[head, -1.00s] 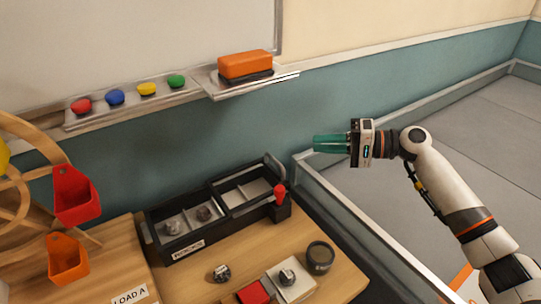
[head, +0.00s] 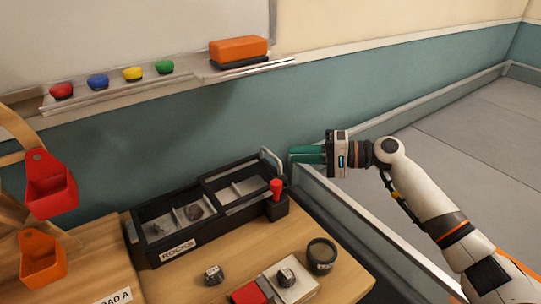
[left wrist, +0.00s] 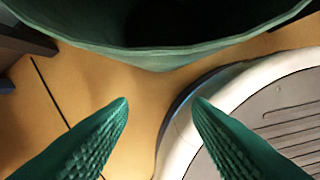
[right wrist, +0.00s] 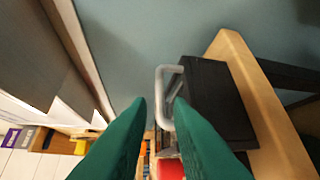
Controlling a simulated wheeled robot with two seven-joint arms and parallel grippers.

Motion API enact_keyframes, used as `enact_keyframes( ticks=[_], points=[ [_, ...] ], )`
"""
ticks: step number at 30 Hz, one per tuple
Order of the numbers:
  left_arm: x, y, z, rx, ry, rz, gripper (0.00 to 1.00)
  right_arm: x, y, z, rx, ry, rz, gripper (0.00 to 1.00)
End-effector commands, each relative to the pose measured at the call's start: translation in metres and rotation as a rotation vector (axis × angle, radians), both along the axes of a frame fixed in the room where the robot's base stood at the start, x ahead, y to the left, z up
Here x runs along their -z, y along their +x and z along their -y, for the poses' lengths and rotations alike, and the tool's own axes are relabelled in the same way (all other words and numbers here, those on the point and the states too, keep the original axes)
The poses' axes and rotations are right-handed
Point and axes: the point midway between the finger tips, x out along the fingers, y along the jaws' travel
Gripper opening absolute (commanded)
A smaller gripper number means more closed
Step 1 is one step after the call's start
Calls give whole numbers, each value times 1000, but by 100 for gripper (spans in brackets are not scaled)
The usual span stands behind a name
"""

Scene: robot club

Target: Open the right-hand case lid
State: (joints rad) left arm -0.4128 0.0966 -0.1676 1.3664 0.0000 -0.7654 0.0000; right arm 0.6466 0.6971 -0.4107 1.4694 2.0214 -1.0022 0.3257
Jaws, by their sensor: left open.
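The black case (head: 207,253) labelled ROCKS stands at the back of the wooden table. Its left section holds rocks; its right section (head: 235,188) has a black frame with pale panels, and I cannot tell whether a clear lid covers it. A pale loop handle (head: 270,160) stands at its right end and also shows in the right wrist view (right wrist: 160,95). My right gripper (head: 291,155) is just right of the handle; its fingers are apart, with the handle ahead of the gap. My left gripper (left wrist: 160,102) is open and empty, seen only in the left wrist view.
A red knob (head: 276,187) rises at the case's right front corner. A dark cup (head: 321,256), a rock (head: 213,275) and a pale tray (head: 302,290) lie in front. Red (head: 50,188) and orange (head: 43,258) bins hang at left. A dark green rim (left wrist: 160,55) is above the left fingers.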

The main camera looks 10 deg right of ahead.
Motion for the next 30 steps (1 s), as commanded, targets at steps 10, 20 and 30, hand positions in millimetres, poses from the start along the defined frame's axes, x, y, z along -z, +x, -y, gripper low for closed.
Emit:
enact_keyframes(
  ticks=[10, 20, 30],
  points=[
    [6, -6, -1, 2, 0, -5, 45, 9, 25, -57, 0, 1, 1, 19],
    [7, -7, -1, 2, 1, -5, 45, 12, 31, -71, 1, -1, 0, 19],
    [8, -6, -1, 3, 1, -5, 45, 12, 30, -70, 1, -1, 0, 0]
  ],
)
